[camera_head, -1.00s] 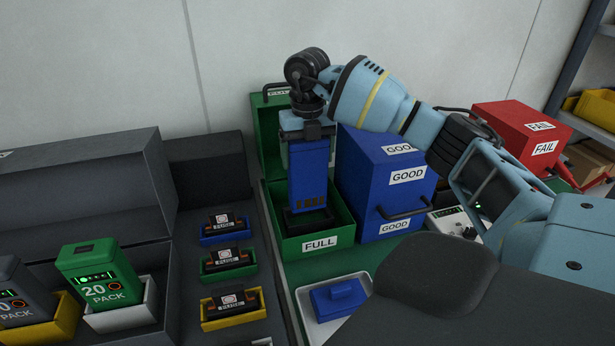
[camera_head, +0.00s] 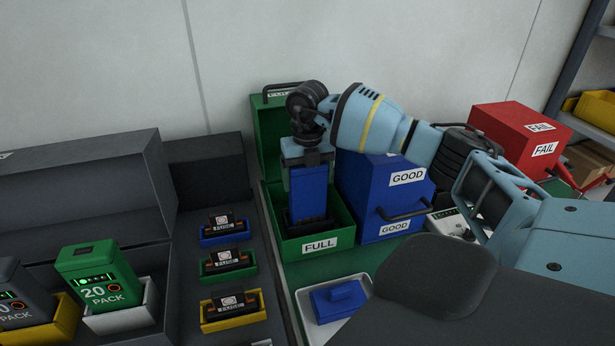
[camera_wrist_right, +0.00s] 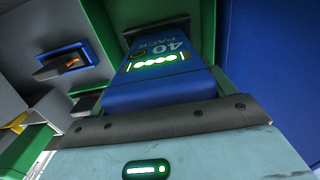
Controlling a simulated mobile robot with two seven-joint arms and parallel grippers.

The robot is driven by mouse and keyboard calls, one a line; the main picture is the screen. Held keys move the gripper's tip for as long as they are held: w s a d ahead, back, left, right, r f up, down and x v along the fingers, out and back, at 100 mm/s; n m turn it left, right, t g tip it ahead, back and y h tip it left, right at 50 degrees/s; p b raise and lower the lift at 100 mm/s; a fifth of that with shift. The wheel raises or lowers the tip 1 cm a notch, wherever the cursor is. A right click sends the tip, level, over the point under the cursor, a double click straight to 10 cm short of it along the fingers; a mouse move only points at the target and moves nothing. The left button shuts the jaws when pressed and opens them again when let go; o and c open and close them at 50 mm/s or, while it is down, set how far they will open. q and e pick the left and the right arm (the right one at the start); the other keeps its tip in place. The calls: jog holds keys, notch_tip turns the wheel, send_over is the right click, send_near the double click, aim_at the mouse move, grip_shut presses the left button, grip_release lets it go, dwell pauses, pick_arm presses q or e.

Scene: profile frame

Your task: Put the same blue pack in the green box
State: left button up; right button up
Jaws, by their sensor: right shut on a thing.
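The blue pack (camera_head: 309,192) is upright inside the green box (camera_head: 290,249), which has a FULL label and its lid open at the back. The pack's lower end is behind the box's front wall, so I cannot tell whether it touches the floor. My right gripper (camera_head: 307,160) is shut on the pack's upper end from above. In the right wrist view the blue pack (camera_wrist_right: 160,85) shows "40 PACK" and a row of lit green lights. My left gripper is not in view.
A blue GOOD box (camera_head: 376,183) stands right beside the green box. A red FAIL box (camera_head: 513,130) is farther right. A white tray (camera_head: 365,309) with a blue item is in front. Fuse holders (camera_head: 229,261) and a green pack (camera_head: 98,276) are at left.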

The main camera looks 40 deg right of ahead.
jog(key=o, duration=1.9)
jog(key=shift+f, duration=0.15)
notch_tip(320, 180, up, 12)
jog(key=shift+r, duration=0.15)
